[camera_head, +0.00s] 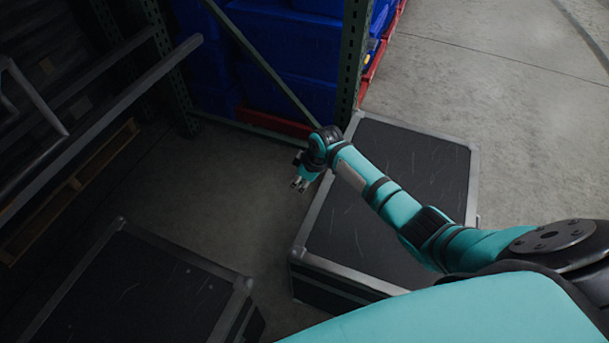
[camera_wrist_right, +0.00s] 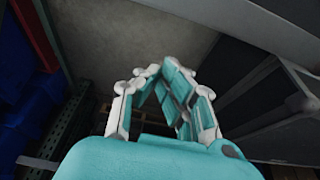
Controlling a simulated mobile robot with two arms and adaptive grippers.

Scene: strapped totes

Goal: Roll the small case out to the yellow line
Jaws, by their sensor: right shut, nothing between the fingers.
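Two black cases with silver metal edging stand on the floor in the head view. One case (camera_head: 395,185) is right of the middle, partly covered by my right arm. The other case (camera_head: 140,290) is at the lower left, cut off by the frame's bottom. I cannot tell which is the small case. My right gripper (camera_head: 300,184) is shut and empty, beside the left edge of the right-hand case. In the wrist view the gripper's fingers (camera_wrist_right: 160,75) come together, with a dark metal-edged case (camera_wrist_right: 270,95) to the right. My left gripper and any yellow line are not in view.
A green rack post (camera_head: 353,60) stands close behind the right-hand case. Blue totes (camera_head: 285,50) with red parts fill the rack. Grey rails (camera_head: 100,120) and a wooden pallet (camera_head: 70,185) are at the left. Concrete floor (camera_head: 500,90) is open at the upper right.

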